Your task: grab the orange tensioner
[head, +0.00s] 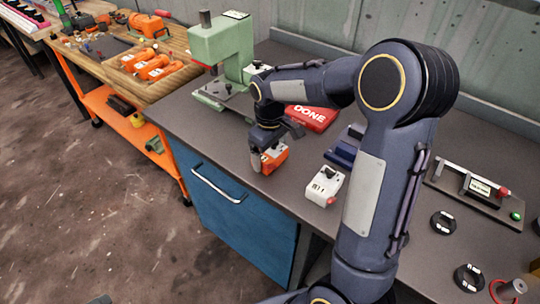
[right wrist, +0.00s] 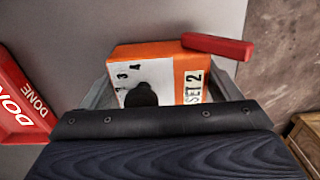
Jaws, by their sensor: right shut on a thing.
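The orange tensioner appears to be the orange-and-white box (head: 276,160) near the front edge of the grey counter. In the right wrist view the box (right wrist: 192,70) has a black knob, a number scale, a "SET 2" label and a red bar at its top right. My right gripper (head: 268,152) is shut on it, with one finger on each side of the box. I cannot tell whether its underside touches the counter. My left gripper is not in view.
A white unit marked "R11" (head: 324,186) stands just right of the box, with a blue block (head: 343,148) behind it. A red "DONE" tray (head: 318,118) lies behind my gripper. A green press (head: 222,48) stands at the back left. Bare counter (head: 212,128) lies to the left.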

